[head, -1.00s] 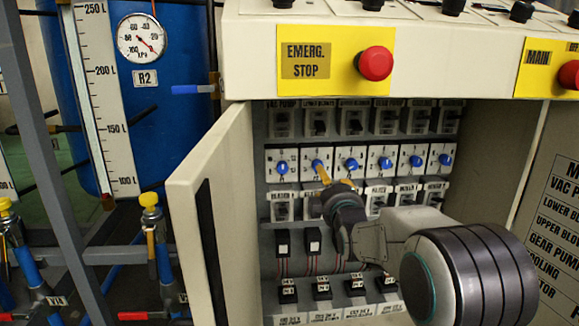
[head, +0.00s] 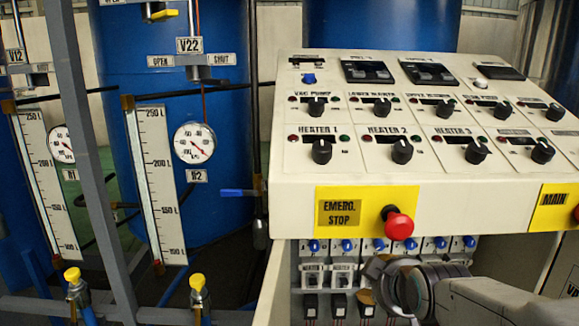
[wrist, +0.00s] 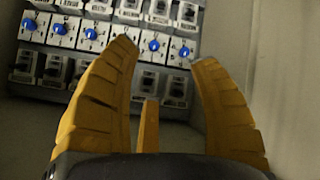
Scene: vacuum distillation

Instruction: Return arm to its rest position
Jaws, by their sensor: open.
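My gripper (wrist: 165,58) shows in the wrist view with its yellow fingers spread apart and nothing between them. It faces a row of blue rotary knobs (wrist: 154,44) and rows of labelled switches inside the open cabinet. In the head view my wrist and arm (head: 420,285) are at the bottom, in front of the cabinet's lower switches.
The control console (head: 420,140) with black knobs stands above the cabinet. A red emergency stop button (head: 398,224) sticks out just above my arm. The cabinet door (head: 272,285) hangs open at left. Blue tanks (head: 225,100) and a grey frame post (head: 85,150) stand at left.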

